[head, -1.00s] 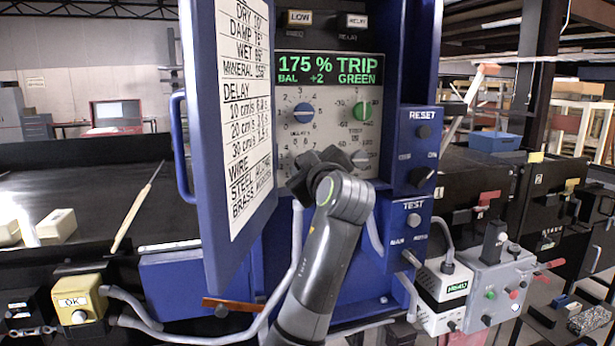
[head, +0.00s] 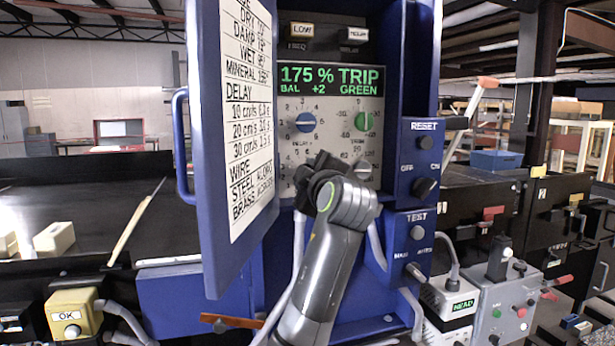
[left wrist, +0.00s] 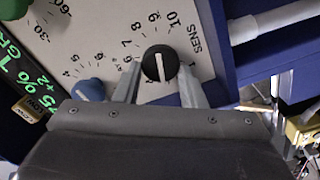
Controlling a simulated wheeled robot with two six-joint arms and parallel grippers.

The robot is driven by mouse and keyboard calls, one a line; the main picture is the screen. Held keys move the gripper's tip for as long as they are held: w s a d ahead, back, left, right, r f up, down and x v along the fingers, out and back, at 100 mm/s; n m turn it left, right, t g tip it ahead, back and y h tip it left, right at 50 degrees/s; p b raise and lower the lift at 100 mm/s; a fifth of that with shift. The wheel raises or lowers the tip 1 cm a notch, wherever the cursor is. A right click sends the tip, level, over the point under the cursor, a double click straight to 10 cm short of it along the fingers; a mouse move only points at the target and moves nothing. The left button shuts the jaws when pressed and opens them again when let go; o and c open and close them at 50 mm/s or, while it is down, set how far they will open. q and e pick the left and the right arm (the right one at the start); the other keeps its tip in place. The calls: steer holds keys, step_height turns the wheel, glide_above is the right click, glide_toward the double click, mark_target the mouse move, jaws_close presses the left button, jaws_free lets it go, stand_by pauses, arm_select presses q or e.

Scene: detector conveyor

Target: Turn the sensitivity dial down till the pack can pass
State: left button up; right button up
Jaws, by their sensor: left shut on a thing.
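The black sensitivity dial (left wrist: 152,66), marked SENS, sits on the pale panel in the left wrist view, with a white line across its face and numbers around it up to 10. My left gripper (left wrist: 160,70) is shut on it, one finger on each side. In the head view my left gripper (head: 314,182) is at the lower left of the panel and hides the dial. The green readout (head: 331,80) above shows 175 % TRIP, BAL +2 GREEN. My right gripper is not in view.
A blue dial (head: 306,123), a green dial (head: 363,121) and a grey knob (head: 362,171) share the panel. The open cabinet door (head: 207,150) stands to the left. RESET and TEST boxes flank the right. A cream block (head: 60,237) lies on the dark belt (head: 90,195).

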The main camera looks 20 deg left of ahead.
arm_select(q)
steer(key=shift+r, duration=0.25)
steer(key=o, duration=1)
steer(key=shift+w+a+f, duration=0.1)
steer(key=shift+w+f, duration=0.2)
steer(key=shift+w, duration=0.15)
steer(key=b+v, duration=0.7)
steer(key=v, duration=1)
steer(key=shift+s+b, duration=0.25)
steer(key=shift+b, duration=0.05)
